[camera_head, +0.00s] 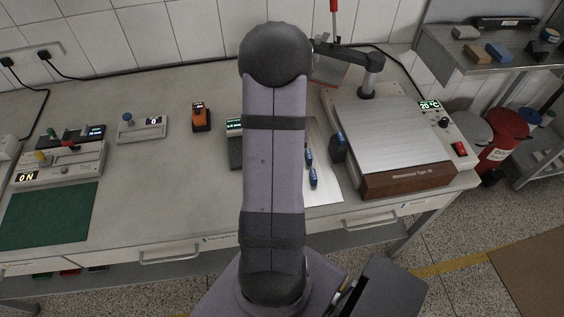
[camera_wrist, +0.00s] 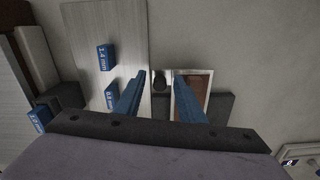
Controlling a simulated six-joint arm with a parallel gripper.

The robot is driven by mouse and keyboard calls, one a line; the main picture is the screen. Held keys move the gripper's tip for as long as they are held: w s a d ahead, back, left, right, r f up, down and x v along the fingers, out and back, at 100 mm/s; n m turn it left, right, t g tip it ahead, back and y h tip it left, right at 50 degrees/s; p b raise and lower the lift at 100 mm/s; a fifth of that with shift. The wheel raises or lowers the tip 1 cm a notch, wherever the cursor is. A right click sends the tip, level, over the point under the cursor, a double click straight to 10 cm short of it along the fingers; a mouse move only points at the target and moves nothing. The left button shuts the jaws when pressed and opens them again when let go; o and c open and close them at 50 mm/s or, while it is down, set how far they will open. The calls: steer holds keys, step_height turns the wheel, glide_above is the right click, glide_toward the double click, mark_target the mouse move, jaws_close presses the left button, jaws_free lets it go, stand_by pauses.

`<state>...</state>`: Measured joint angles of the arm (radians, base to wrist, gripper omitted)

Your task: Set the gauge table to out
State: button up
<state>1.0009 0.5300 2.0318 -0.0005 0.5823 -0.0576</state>
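What looks like the gauge table, a dark unit with a lit green "mm" display (camera_head: 234,125), stands on the bench and is partly hidden by my arm in the head view. In the wrist view, a pale-framed piece with a brown inset (camera_wrist: 194,82) and dark grey parts (camera_wrist: 222,107) show under my fingers; I cannot tell for sure that they belong to it. My gripper (camera_wrist: 161,75) is open, its two blue fingers apart. A small dark knob (camera_wrist: 160,83) shows between the fingertips, and contact cannot be told. The head view hides the gripper behind my arm.
Blue blocks marked in mm (camera_wrist: 105,57) lie on a pale plate (camera_head: 325,180). A heated press plate (camera_head: 390,135) reading 20 °C stands right.

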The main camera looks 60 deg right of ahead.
steer(key=shift+r+b, duration=0.85)
steer(key=shift+r, duration=2.85)
steer(key=shift+d, duration=0.2)
steer(key=s+a+f+y, duration=0.1)
steer(key=s+a+f, duration=0.3)
steer(key=a, duration=0.5)
steer(key=w+a+r+n+h, duration=0.1)
steer(key=w+a+r+n, duration=0.3)
steer(key=a, duration=0.8)
steer(key=w+a+n, duration=0.2)
steer(key=a+n, duration=0.5)
steer(key=a, duration=0.4)
step_height(320, 180, down, 40)
steer(key=b, duration=3.9)
steer(key=shift+s+b, duration=0.15)
steer(key=shift+b, duration=0.25)
